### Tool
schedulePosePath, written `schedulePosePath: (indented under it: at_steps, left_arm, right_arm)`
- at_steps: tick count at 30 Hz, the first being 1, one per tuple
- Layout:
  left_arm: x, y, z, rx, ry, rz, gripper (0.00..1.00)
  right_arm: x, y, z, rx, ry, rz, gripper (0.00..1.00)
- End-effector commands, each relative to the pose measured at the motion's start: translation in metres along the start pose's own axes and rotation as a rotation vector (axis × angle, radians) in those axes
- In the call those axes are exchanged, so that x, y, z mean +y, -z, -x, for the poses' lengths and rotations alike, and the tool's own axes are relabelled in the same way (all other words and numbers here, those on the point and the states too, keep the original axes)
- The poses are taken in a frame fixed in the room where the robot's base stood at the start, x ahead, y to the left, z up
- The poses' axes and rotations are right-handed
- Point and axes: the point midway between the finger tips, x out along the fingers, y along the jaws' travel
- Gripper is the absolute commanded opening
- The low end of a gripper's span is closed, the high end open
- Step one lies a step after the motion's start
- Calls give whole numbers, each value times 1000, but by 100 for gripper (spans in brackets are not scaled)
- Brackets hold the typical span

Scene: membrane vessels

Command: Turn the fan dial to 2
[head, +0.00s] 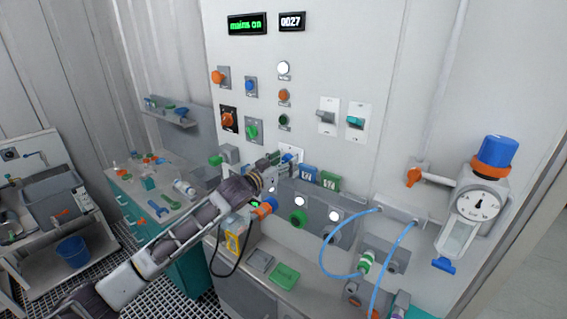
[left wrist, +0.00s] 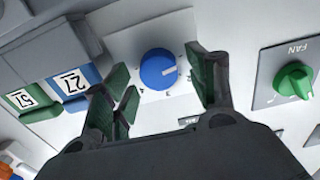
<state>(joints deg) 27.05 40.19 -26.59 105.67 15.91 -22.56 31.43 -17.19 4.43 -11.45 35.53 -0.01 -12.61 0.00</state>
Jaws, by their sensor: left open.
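The fan dial is a green knob on a grey plate marked FAN, at the right of the left wrist view (left wrist: 293,80). In the head view a green knob (head: 253,131) on a grey plate, left of my gripper, appears to be the same one. Its setting is too small to read. My left gripper (head: 277,160) is open and empty at the panel. In the left wrist view its fingers (left wrist: 165,85) stand either side of a blue dial (left wrist: 158,68) on a white plate, with no clear contact. The fan dial lies outside the fingers. My right gripper is not in view.
Blue (head: 308,175) and green (head: 329,181) numbered tags are right of the gripper. Orange switches (head: 228,119), a blue button (head: 250,86) and lamps crowd the panel. A gauge vessel (head: 479,203) and blue hoses (head: 340,273) are at the right. A bench (head: 280,252) runs below.

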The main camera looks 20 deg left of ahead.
Motion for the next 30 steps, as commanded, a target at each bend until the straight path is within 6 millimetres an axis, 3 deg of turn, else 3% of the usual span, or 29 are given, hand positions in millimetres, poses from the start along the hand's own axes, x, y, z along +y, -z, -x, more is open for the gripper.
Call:
schedulePosePath:
  at_steps: [1,11,22,30]
  left_arm:
    - [0,0,0,0,0,0,56]
    - [0,0,0,0,0,0,13]
    - [0,0,0,0,0,-45,13]
    - [0,0,0,-1,0,-189,13]
  right_arm:
    - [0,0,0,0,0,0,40]
    - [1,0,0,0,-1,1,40]
    - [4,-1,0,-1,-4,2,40]
    - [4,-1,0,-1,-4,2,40]
